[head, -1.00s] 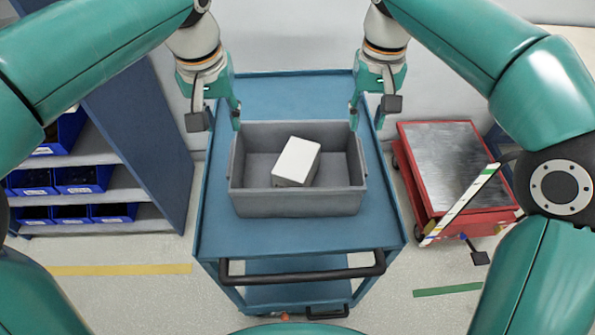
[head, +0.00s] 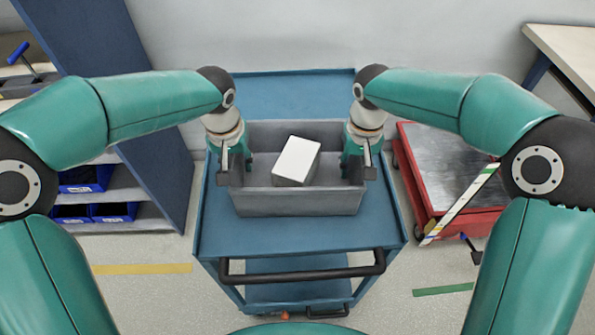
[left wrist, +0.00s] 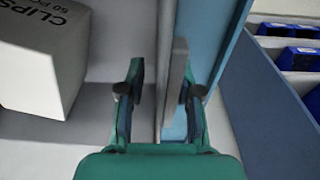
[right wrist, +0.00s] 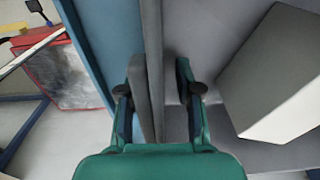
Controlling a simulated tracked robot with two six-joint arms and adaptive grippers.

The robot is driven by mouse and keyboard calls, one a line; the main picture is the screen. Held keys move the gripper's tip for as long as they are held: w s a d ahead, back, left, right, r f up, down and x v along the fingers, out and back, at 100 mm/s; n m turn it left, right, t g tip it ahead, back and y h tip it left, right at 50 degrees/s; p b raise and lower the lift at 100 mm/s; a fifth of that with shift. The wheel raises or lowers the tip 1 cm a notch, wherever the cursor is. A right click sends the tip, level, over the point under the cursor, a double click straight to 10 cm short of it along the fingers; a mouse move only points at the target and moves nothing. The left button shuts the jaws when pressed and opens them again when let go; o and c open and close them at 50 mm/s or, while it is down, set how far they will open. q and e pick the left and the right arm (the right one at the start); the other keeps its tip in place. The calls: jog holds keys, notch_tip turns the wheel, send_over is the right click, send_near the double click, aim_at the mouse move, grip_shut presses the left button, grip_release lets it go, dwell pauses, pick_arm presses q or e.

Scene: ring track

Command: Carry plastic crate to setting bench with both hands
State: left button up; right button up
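The grey plastic crate (head: 298,203) rests on the blue cart (head: 225,235), with a white box (head: 296,161) inside it. My left gripper (head: 235,172) points down at the crate's left side wall. In the left wrist view its open fingers (left wrist: 160,95) straddle that wall (left wrist: 170,60), with a gap on the inner side. My right gripper (head: 357,172) is down at the right side wall. In the right wrist view its open fingers (right wrist: 158,90) straddle that wall (right wrist: 152,50), with a gap on the inner side.
A pale-topped bench (head: 565,50) stands at the far right; I cannot tell if it is the setting bench. A red cart (head: 450,180) with a metal top stands right of the blue cart. A blue-sided shelf (head: 140,150) with bins is on the left. The cart's black handle (head: 300,275) faces me.

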pick_arm(q)
jog(key=shift+f, duration=0.15)
pick_arm(e)
jog(key=shift+f, duration=0.2)
pick_arm(q)
grip_shut()
pick_arm(e)
grip_shut()
pick_arm(q)
jog(key=shift+d, duration=0.1)
pick_arm(e)
jog(key=shift+a, duration=0.1)
pick_arm(q)
jog(key=shift+d, duration=0.15)
pick_arm(e)
jog(key=shift+w+a+r, duration=0.1)
